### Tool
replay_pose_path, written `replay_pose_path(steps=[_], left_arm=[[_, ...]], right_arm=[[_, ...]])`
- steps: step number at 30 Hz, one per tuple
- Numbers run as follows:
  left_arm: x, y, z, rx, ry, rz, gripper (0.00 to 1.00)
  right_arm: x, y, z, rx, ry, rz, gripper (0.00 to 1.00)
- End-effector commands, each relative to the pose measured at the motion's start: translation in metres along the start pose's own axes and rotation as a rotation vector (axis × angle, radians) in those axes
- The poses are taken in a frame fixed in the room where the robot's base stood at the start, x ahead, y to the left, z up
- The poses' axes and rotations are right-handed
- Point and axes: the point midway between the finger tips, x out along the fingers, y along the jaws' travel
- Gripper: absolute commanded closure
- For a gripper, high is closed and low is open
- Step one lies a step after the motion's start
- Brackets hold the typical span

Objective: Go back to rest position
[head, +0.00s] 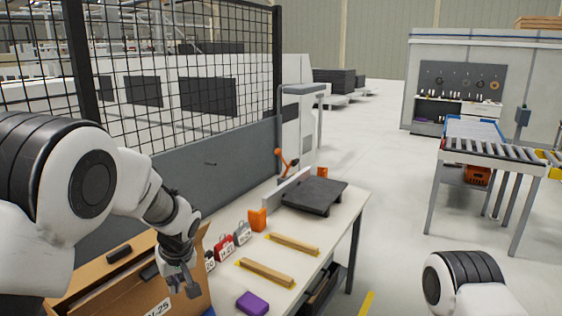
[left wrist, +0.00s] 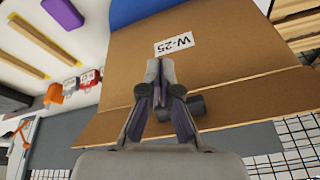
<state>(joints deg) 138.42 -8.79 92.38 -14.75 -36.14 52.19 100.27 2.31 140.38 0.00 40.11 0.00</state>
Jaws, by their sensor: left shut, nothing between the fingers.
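My left gripper (head: 181,283) is shut and empty. In the head view it hangs over the cardboard box (head: 125,303) at the near left end of the table.
The white table (head: 310,266) holds two wooden strips (head: 266,272), a purple block (head: 252,302), red and grey tagged items (head: 224,246), an orange block (head: 257,219) and a dark plate (head: 315,194). A mesh fence (head: 180,85) stands behind. Open floor lies right of the table.

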Motion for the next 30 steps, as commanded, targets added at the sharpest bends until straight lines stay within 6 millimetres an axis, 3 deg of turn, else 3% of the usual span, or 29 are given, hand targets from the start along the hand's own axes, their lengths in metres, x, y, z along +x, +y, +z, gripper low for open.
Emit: replay_pose_path(steps=[1, 3, 6, 9, 13, 18, 22, 24, 30], left_arm=[[0.034, -0.006, 0.023, 0.046, -0.046, 0.01, 1.0], [0.082, -0.017, 0.062, 0.121, -0.104, 0.043, 1.0], [0.143, -0.04, 0.127, 0.222, -0.176, 0.096, 1.0], [0.184, -0.071, 0.192, 0.306, -0.227, 0.14, 1.0], [0.21, -0.112, 0.262, 0.391, -0.263, 0.172, 1.0], [0.217, -0.164, 0.333, 0.487, -0.287, 0.179, 1.0], [0.212, -0.202, 0.377, 0.563, -0.297, 0.169, 1.0], [0.248, -0.193, 0.38, 0.56, -0.282, 0.175, 1.0], [0.304, -0.187, 0.397, 0.559, -0.282, 0.175, 1.0]], right_arm=[[0.0, 0.0, 0.0, 0.0, 0.0, 0.0, 0.6], [0.0, 0.0, 0.0, 0.0, 0.0, 0.0, 0.6], [0.0, 0.0, 0.0, 0.0, 0.0, 0.0, 0.6], [0.0, 0.0, 0.0, 0.0, 0.0, 0.0, 0.6], [0.0, 0.0, 0.0, 0.0, 0.0, 0.0, 0.6], [0.0, 0.0, 0.0, 0.0, 0.0, 0.0, 0.6], [0.004, 0.0, 0.0, 0.0, 0.0, 0.0, 0.6], [0.04, 0.0, -0.001, 0.0, 0.002, 0.0, 0.6], [0.099, 0.001, 0.0, 0.0, 0.0, 0.0, 0.6]])
